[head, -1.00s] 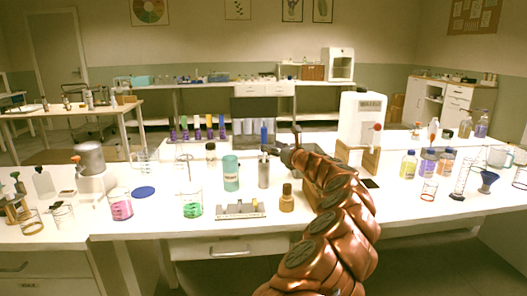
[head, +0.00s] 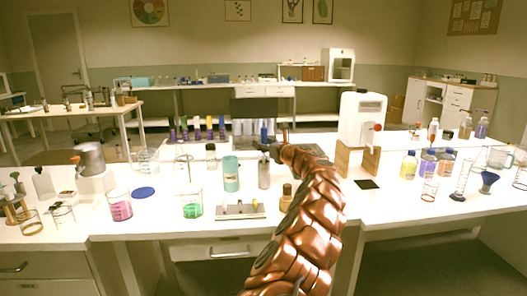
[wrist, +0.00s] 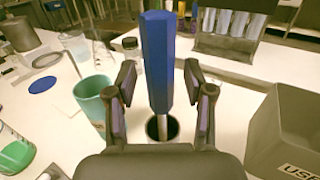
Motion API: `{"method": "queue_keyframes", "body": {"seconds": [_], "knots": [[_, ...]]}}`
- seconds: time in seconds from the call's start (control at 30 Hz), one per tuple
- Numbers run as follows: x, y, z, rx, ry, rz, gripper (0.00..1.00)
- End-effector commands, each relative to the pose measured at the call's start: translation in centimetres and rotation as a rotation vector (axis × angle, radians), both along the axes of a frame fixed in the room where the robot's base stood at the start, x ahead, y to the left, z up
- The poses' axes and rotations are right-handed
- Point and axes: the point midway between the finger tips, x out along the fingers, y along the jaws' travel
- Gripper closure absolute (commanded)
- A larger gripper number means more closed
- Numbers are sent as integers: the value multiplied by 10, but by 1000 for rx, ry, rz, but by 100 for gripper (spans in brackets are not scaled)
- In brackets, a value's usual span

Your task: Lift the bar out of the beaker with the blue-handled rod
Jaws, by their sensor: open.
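The rod's blue handle (wrist: 157,60) stands upright between my open fingers (wrist: 160,88) in the wrist view, with a gap on each side. Its thin shaft goes down into a dark round opening. In the head view the blue handle (head: 264,132) shows behind my gripper (head: 271,148), above a grey metal cylinder (head: 264,175). A beaker with green liquid (head: 192,210) and one with pink liquid (head: 120,211) stand to the left. I cannot make out a bar in either.
A teal container (head: 231,176) stands close left of my gripper; it also shows in the wrist view (wrist: 92,100). A grey box (wrist: 285,130) is close on the right there. A small brown bottle (head: 286,198) stands in front. A blue disc (head: 143,192) lies flat.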

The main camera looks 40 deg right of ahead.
Motion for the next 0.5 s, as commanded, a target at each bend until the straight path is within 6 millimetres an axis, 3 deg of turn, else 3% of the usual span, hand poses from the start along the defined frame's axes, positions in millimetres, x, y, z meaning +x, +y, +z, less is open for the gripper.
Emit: {"method": "queue_keyframes", "body": {"seconds": [0.17, 0.5], "knots": [[0, 0, 0, 0, 0, 0, 48], [0, 0, 0, 0, 0, 0, 84]]}}
